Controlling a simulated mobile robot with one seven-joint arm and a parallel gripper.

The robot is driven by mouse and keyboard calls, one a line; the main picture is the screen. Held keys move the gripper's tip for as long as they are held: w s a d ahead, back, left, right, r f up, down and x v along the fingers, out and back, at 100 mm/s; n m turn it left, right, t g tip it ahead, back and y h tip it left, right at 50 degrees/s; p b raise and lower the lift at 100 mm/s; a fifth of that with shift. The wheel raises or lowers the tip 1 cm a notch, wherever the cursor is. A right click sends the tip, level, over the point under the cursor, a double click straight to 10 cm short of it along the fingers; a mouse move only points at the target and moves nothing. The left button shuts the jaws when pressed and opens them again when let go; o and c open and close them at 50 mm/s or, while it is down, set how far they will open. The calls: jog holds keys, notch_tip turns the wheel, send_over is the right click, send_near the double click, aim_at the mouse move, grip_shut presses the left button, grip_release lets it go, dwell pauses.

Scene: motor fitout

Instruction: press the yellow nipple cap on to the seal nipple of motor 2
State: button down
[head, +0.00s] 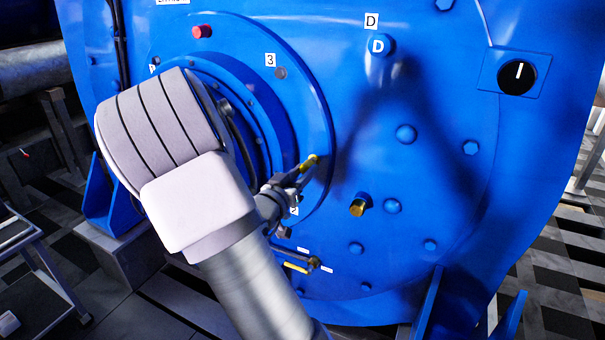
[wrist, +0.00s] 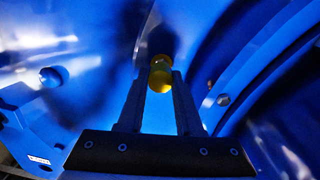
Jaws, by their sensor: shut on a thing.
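My gripper (head: 304,169) is shut on the yellow nipple cap (head: 311,161) at the blue motor's (head: 455,215) round front cover. In the wrist view, my gripper (wrist: 159,85) has the yellow cap (wrist: 160,80) between its two fingertips. A second yellowish rounded part shows just beyond the cap, close against the blue face. I cannot tell whether it is the seal nipple or part of the cap, nor whether the cap is seated. My arm and fingers hide much of this area in the head view.
A brass-coloured fitting (head: 358,207) sticks out right of my gripper. A yellow-handled part (head: 296,267) is below. A trolley (head: 35,265) stands at left.

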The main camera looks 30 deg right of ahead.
jog(key=shift+x, duration=0.95)
jog(key=c, duration=0.5)
grip_release()
jog(key=p+v, duration=0.3)
jog(key=v, duration=1.4)
jog(key=shift+a, duration=0.2)
